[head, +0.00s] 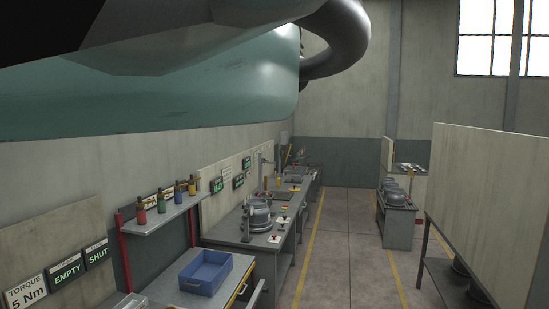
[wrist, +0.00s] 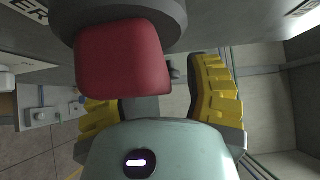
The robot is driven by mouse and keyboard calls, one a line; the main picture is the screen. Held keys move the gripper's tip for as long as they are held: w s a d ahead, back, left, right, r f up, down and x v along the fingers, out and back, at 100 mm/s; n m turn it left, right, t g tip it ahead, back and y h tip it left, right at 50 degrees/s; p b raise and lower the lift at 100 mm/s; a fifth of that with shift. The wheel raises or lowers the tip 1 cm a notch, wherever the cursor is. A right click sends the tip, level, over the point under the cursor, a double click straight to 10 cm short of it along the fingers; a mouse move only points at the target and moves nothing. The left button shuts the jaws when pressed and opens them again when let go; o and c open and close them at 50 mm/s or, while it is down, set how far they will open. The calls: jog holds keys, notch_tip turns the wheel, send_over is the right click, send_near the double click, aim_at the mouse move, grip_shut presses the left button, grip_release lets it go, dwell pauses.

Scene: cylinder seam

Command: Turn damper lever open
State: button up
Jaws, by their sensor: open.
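A red lever grip (wrist: 122,58) on a dark grey round hub (wrist: 115,14) fills the upper middle of the wrist view. It looks like the damper lever. My gripper (wrist: 158,85) is open, with yellow ridged fingers to the left and right below and beside the red grip. The grip covers part of the left finger, and I cannot tell whether it lies between the jaws or touches them. The grip and my gripper do not show in the head view.
In the head view, a bench with a blue bin (head: 206,271) stands below a shelf of coloured bottles (head: 161,201). A second bench holds a grey round housing (head: 257,216). The aisle floor (head: 346,240) is clear. A pale panel (head: 488,200) stands at right.

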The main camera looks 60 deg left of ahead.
jog(key=shift+s, duration=0.1)
grip_shut()
dwell(0.3)
jog(key=shift+w+f+b, duration=0.15)
jog(key=shift+w+b, duration=0.05)
jog(key=shift+b, duration=0.8)
